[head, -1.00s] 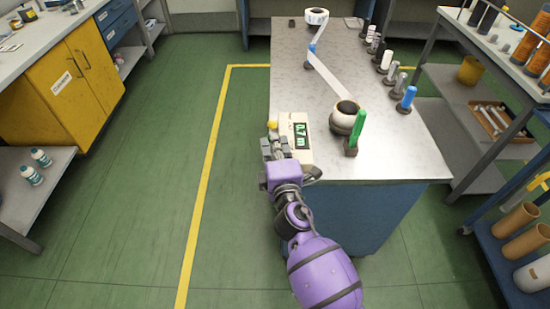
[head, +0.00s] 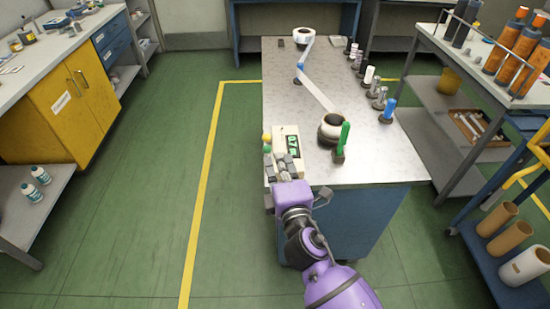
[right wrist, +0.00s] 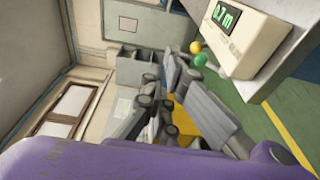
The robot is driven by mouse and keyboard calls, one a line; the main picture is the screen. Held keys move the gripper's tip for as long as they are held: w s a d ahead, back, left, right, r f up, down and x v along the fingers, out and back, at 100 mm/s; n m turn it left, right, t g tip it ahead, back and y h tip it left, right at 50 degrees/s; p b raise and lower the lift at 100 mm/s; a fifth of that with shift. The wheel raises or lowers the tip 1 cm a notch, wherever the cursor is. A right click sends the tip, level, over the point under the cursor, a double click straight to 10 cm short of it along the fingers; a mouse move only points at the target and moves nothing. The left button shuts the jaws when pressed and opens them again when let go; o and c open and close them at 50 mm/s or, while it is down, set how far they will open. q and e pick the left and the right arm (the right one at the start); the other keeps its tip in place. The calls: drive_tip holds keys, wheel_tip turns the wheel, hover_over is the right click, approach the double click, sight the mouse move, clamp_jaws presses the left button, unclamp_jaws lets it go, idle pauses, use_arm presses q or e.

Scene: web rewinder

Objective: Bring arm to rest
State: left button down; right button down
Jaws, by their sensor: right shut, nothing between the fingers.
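My right arm comes in from the bottom of the head view. Its gripper (head: 279,166) is shut and empty, at the near left corner of the rewinder bench (head: 380,165). In that view it overlaps the near end of a cream counter box (head: 288,137) with a green-lit display. I cannot tell from there whether it touches the box. In the right wrist view, my grey fingers (right wrist: 180,95) show in the middle, with the box (right wrist: 245,40) above and to the right, apart from them. My left gripper is in neither view.
On the bench stand a roll on a dark core (head: 330,128), a green post (head: 343,138), a white web strip (head: 318,95) and several spindles along the right edge. A cart with brown tubes (head: 510,236) stands right. Green floor (head: 150,220) is open at left.

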drive_tip(key=s+d+f+m+g+p, duration=0.1)
drive_tip(key=s+d+f+m+g, duration=0.55)
drive_tip(key=s+f+m, duration=0.7)
drive_tip(key=s+d+f+m+g+h, duration=0.1)
drive_tip(key=s+d+f+m, duration=0.2)
drive_tip(key=s, duration=0.8)
drive_tip(key=s+d+f+m+g+h+p, duration=0.1)
drive_tip(key=s+d+f+m, duration=0.2)
drive_tip(key=s+d+f, duration=0.3)
drive_tip(key=s+f, duration=0.2)
drive_tip(key=s, duration=0.3)
drive_tip(key=shift+s+d+f, duration=0.2)
drive_tip(key=shift+s+d, duration=0.15)
drive_tip(key=shift+s, duration=0.05)
drive_tip(key=shift+g, duration=0.25)
